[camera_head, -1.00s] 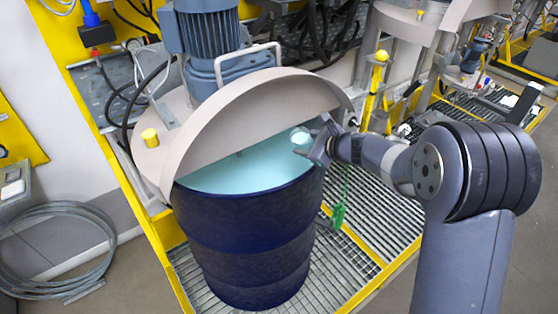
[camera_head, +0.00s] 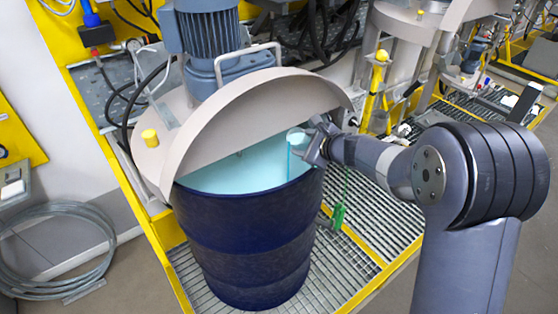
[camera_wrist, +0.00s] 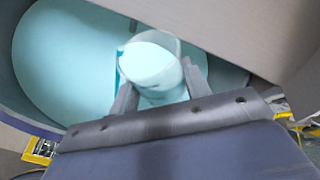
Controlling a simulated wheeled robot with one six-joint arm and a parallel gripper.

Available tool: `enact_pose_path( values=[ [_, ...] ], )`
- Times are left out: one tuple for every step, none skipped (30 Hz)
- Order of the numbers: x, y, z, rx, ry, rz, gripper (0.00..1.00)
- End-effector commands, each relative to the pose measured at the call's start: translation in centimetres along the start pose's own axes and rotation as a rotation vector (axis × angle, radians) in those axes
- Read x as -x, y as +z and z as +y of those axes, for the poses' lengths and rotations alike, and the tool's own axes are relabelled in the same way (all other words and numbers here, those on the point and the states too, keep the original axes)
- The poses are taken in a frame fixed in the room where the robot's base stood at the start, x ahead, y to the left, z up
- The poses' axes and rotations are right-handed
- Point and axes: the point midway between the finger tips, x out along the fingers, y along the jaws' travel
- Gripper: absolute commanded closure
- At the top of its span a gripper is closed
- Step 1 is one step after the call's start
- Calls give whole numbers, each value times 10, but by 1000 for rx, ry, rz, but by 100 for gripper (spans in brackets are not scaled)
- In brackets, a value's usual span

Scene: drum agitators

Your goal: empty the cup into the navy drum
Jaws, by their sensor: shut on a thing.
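The navy drum (camera_head: 245,235) stands on a grating with pale turquoise liquid (camera_head: 228,172) inside. A half-raised beige lid covers its back part. My gripper (camera_head: 308,143) is over the drum's right rim, shut on a small clear cup (camera_head: 297,135). The cup is tilted, and a thin turquoise stream runs down from it into the drum. In the wrist view the cup (camera_wrist: 150,66) sits between my gripper's fingers (camera_wrist: 157,88), with pale turquoise showing in it. How much liquid is left in it I cannot tell.
The beige lid (camera_head: 235,120) stands close behind and above the cup. A motor (camera_head: 207,40) rises above it. A green tag (camera_head: 338,216) hangs beside the drum's right side. A coiled cable (camera_head: 50,250) lies on the floor at left.

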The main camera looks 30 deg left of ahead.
Motion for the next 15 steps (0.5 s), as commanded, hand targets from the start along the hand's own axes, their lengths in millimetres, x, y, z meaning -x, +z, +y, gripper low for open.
enact_pose_path(
  values=[
    [0, 1, 0, 5, -2, 1, 79],
    [0, 2, 1, 8, -3, 2, 79],
    [0, 2, 1, 13, -5, 4, 79],
    [0, 2, 1, 16, -6, 5, 79],
    [0, 2, 1, 19, -8, 7, 79],
    [0, 3, 2, 22, -9, 8, 79],
    [1, 3, 2, 25, -10, 9, 79],
    [1, 3, 2, 28, -12, 11, 79],
    [1, 4, 2, 32, -13, 12, 79],
    [1, 4, 2, 36, -14, 13, 79],
    [1, 4, 2, 39, -16, 14, 79],
    [1, 4, 2, 42, -17, 15, 79],
    [1, 4, 2, 45, -18, 15, 79],
    [1, 4, 2, 47, -20, 16, 79],
    [1, 5, 1, 51, -22, 18, 79]
  ],
)
